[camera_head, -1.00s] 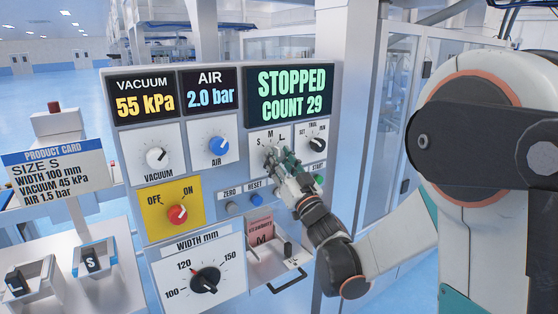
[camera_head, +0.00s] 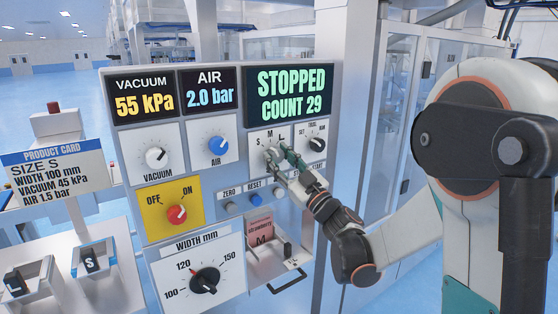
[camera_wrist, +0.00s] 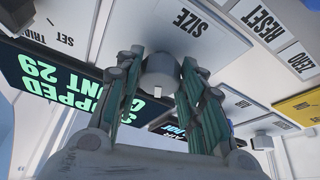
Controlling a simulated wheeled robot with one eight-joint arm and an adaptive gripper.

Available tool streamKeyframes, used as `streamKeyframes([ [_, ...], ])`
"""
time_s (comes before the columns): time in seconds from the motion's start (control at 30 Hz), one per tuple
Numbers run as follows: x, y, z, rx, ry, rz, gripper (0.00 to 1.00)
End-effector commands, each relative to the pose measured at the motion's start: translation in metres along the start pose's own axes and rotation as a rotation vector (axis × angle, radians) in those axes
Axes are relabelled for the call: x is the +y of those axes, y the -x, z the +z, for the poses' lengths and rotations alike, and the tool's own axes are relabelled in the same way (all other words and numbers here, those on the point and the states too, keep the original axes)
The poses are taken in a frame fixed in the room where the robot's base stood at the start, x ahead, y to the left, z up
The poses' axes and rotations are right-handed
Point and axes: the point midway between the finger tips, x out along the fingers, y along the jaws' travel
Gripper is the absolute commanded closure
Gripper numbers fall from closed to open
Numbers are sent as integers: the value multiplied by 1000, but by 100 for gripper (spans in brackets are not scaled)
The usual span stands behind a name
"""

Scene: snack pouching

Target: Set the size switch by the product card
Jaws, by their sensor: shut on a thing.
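The product card (camera_head: 55,172) at the left reads SIZE S, width 100 mm, vacuum 45 kPa, air 1.5 bar. The grey size switch (camera_head: 271,155) is on the panel below the STOPPED display, with S, M and L marked around its upper side. My gripper (camera_head: 279,158) is shut on the switch, and its fingers cover much of the knob. In the wrist view the switch (camera_wrist: 160,69) sits between the two fingertips of my gripper (camera_wrist: 160,78), with the SIZE label upside down beside it. I cannot tell which letter the knob points to.
The mode selector (camera_head: 317,145) and the reset button (camera_head: 256,199) are close to my gripper. The air knob (camera_head: 218,146) is to its left. A drawer with a handle (camera_head: 287,282) juts out below. The display (camera_head: 290,95) reads STOPPED, COUNT 29.

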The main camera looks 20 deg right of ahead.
Motion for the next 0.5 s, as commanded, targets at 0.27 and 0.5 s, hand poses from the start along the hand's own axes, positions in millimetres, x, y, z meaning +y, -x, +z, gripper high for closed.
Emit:
streamKeyframes([
  [0.27, 2, 0, -1, 4, 181, -75, 88],
  [0.5, 2, 0, 0, 7, 276, -115, 88],
])
